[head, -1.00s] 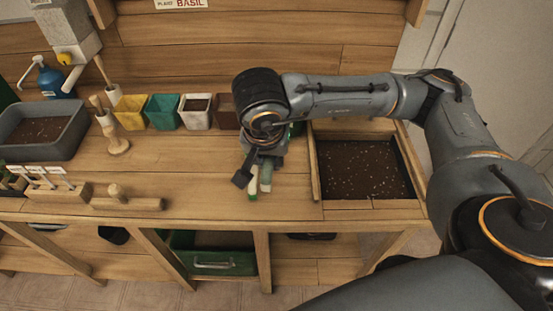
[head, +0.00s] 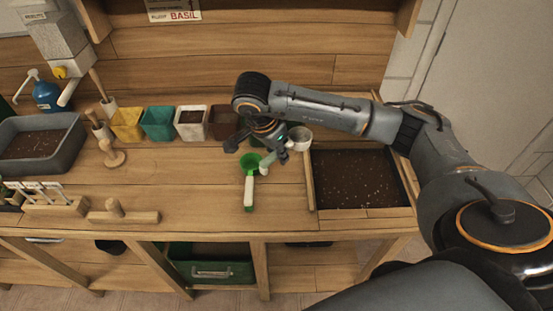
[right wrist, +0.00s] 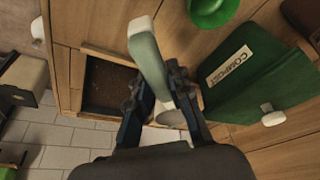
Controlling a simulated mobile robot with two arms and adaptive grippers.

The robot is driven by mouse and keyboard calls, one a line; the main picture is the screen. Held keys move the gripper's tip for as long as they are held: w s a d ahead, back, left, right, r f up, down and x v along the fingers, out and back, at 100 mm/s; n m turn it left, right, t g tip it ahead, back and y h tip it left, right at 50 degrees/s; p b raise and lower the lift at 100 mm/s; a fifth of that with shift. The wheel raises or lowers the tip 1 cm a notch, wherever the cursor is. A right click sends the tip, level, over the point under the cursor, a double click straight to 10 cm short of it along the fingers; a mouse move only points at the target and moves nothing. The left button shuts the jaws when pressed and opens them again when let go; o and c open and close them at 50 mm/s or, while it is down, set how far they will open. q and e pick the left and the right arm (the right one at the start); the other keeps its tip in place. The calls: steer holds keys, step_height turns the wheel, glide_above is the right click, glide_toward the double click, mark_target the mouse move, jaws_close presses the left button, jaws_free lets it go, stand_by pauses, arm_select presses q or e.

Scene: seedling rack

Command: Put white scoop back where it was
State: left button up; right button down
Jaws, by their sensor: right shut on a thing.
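The white scoop is held by my right gripper (head: 266,148). In the head view its pale bowl (head: 300,138) shows to the right of the gripper, and its handle end points down and left. In the right wrist view the gripper (right wrist: 160,88) is shut on the pale handle (right wrist: 146,55); the fingers hide part of the scoop. A green scoop (head: 250,168) with a white handle lies on the bench (head: 190,190) just below the gripper. Its green bowl shows at the top of the right wrist view (right wrist: 210,8). My left gripper is not in view.
A wooden-framed soil bin (head: 312,190) lies right of the scoops. Yellow (head: 127,124), teal (head: 158,122), white (head: 191,122) and brown pots line the back. A green compost container (right wrist: 245,105) shows in the right wrist view.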

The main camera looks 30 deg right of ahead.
steer(key=w+f, duration=0.1)
steer(key=w+d+f, duration=0.1)
steer(key=f, duration=0.1)
steer(key=shift+w+d+f+p, duration=0.1)
steer(key=shift+w+f+p, duration=0.05)
steer(key=shift+w+p, duration=0.15)
step_height(320, 180, down, 2)
steer(key=shift+f+p, duration=0.1)
steer(key=shift+p, duration=0.65)
steer(key=shift+f, duration=0.35)
steer(key=shift+f+b, duration=0.65)
steer(key=shift+f, duration=0.15)
steer(key=c, duration=1.2)
jaws_free()
steer(key=shift+r, duration=0.1)
